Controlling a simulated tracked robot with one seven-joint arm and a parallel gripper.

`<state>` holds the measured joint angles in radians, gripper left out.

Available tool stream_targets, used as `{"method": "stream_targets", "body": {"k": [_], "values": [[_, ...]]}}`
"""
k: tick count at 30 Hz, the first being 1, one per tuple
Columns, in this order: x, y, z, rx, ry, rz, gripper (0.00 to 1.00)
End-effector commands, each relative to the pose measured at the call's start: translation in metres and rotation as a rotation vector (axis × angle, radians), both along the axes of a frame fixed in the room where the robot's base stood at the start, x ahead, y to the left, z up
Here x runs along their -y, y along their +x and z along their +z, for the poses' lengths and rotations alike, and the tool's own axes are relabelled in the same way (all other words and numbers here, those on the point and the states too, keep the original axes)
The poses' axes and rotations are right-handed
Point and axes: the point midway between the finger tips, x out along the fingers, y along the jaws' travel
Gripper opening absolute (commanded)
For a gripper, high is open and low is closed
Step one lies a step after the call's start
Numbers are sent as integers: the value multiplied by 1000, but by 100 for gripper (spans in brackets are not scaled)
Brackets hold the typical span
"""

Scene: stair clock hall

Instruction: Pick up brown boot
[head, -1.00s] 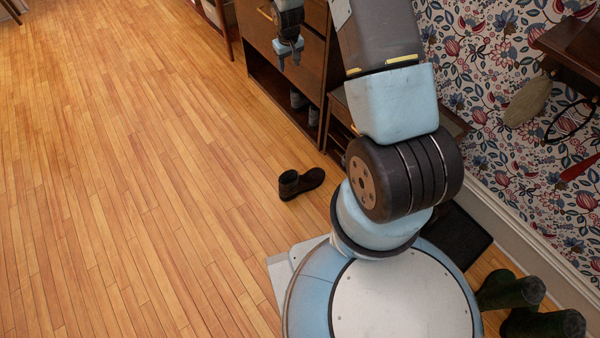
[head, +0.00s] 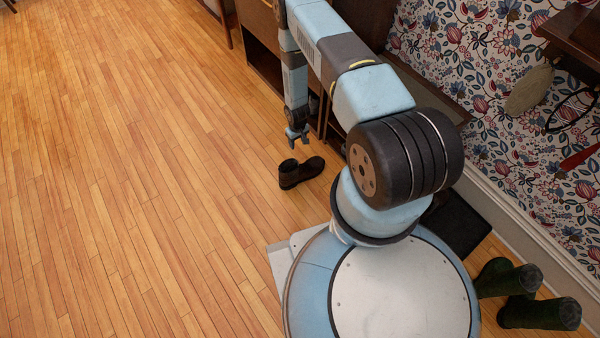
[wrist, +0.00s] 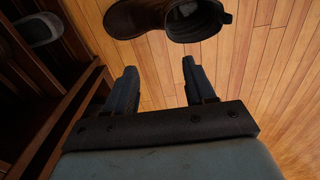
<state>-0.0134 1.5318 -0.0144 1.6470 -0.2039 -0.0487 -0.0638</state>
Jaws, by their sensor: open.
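The brown boot (head: 301,172) stands upright on the wooden floor in front of my base, its shaft opening to the left and its toe to the right. In the wrist view the boot (wrist: 150,16) is at the top edge, partly cut off, with its opening facing the camera. My gripper (head: 298,143) is above the boot and points down. In the wrist view my gripper (wrist: 158,72) shows two spread fingers with nothing between them. The boot lies beyond the fingertips, apart from them.
A dark wooden cabinet (head: 262,60) with an open lower shelf stands behind the boot; a grey shoe (wrist: 38,30) shows in the wrist view. Green boots (head: 540,312) and a dark mat (head: 457,222) are right of my base. The floor to the left is clear.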

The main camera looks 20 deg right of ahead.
Motion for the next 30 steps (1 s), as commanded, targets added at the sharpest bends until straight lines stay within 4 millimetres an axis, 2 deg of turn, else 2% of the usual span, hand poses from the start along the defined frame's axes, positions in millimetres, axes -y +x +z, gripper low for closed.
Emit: {"method": "stream_targets", "body": {"k": [1, 6, 11, 21, 30], "values": [[0, -7, -10, -6, 1, 3, 54], [-1, -18, -28, -10, 4, 7, 54], [-1, -19, -45, -11, 5, 8, 54], [-2, -19, -94, -11, 5, 8, 54], [-2, -18, -114, -11, 4, 8, 54]]}}
